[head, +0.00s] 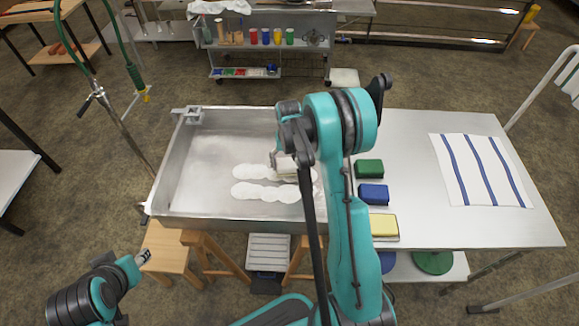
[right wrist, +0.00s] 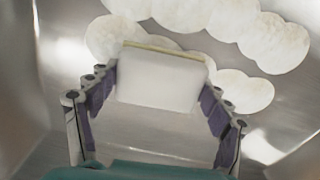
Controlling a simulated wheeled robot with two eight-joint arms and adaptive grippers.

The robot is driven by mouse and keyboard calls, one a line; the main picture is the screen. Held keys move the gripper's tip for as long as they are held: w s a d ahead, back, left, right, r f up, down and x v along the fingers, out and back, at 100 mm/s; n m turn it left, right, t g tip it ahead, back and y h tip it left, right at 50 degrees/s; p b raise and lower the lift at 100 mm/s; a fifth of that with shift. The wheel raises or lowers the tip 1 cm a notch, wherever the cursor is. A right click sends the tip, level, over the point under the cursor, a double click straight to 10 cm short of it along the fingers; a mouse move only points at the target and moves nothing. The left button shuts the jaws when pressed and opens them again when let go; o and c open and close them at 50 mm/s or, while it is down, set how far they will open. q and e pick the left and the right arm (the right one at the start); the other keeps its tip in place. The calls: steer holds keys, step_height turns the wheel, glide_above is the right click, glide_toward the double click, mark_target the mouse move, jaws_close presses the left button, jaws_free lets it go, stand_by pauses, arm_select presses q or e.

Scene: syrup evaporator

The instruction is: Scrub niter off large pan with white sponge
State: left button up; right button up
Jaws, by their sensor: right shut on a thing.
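The large pan (head: 215,150) is a shallow metal pan left of the side table, with two rows of white niter patches (head: 265,192) on its floor. My right gripper (head: 279,160) reaches down into the pan and is shut on the white sponge (head: 288,166). The right wrist view shows the white sponge (right wrist: 158,82), with a thin yellowish edge, between the dark finger pads. Niter patches (right wrist: 275,45) lie beyond and beside it. Whether the sponge touches the floor is unclear. My left gripper (head: 145,256) is small at lower left, outside the pan; its fingers are unclear.
Green (head: 369,169), blue (head: 374,194) and yellow (head: 384,225) blocks lie on the metal side table (head: 480,228) by the pan. A striped towel (head: 480,170) lies farther right. A wooden stool (head: 168,250) stands below left. A cart (head: 265,55) with several coloured cups stands behind.

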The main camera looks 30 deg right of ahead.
mark_target(288, 163)
step_height(288, 163, up, 3)
steer(key=shift+w+f+p, duration=0.1)
steer(key=shift+f+p, duration=0.05)
steer(key=shift+p, duration=0.55)
steer(key=shift+r+p, duration=0.7)
steer(key=shift+r, duration=0.5)
steer(key=shift+a, duration=0.1)
